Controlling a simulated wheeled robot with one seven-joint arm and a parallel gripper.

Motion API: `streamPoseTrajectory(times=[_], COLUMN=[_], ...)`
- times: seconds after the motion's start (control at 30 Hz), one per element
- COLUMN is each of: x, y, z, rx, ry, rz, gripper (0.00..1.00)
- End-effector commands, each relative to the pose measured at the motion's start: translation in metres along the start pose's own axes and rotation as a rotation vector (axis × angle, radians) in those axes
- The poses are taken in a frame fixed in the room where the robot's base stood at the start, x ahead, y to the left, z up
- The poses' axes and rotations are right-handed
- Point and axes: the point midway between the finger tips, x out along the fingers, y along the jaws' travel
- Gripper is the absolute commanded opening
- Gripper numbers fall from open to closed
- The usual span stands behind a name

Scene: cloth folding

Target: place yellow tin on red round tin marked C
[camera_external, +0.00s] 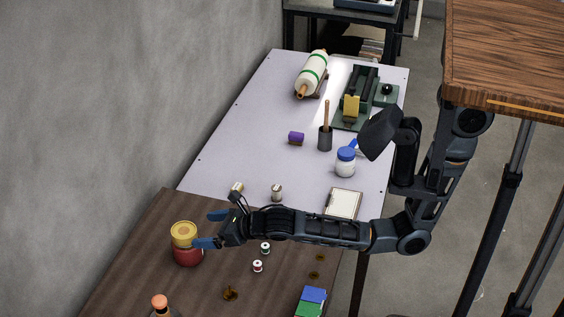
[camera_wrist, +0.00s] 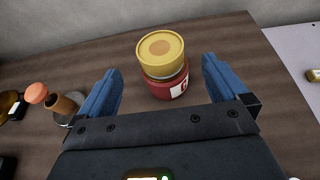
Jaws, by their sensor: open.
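The yellow tin (camera_external: 184,232) sits upright on top of the red round tin (camera_external: 188,256) on the brown wooden table. In the wrist view the yellow tin (camera_wrist: 160,50) rests on the red tin (camera_wrist: 170,88), whose white label with a red letter shows only in part. My gripper (camera_external: 212,229) is open beside the stack, its blue fingers pointing toward it. In the wrist view the two fingers (camera_wrist: 163,75) stand apart on either side of the stack, with clear gaps, touching neither tin.
Thread spools (camera_external: 257,266) and small dark pieces (camera_external: 230,294) lie on the brown table (camera_external: 130,270). An orange-capped bottle (camera_external: 160,303) stands at its front. A pale table (camera_external: 250,130) behind holds a roller (camera_external: 312,74), a blue-lidded jar (camera_external: 345,162) and a notepad (camera_external: 343,204). A wall runs along the left.

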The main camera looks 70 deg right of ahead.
Motion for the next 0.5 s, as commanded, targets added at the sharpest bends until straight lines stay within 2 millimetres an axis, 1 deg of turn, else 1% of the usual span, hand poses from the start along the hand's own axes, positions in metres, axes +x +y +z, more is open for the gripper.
streamPoseTrajectory(times=[0.03, 0.2, 0.33, 0.5], x=[-0.011, -0.038, -0.049, -0.053], y=[0.000, 0.000, 0.000, 0.000], z=[-0.001, -0.001, 0.000, 0.000], rx=[0.000, 0.000, 0.000, 0.000], ry=[0.001, 0.000, 0.000, 0.000], rz=[0.001, 0.001, 0.000, 0.000], gripper=[1.00, 1.00, 1.00, 1.00])
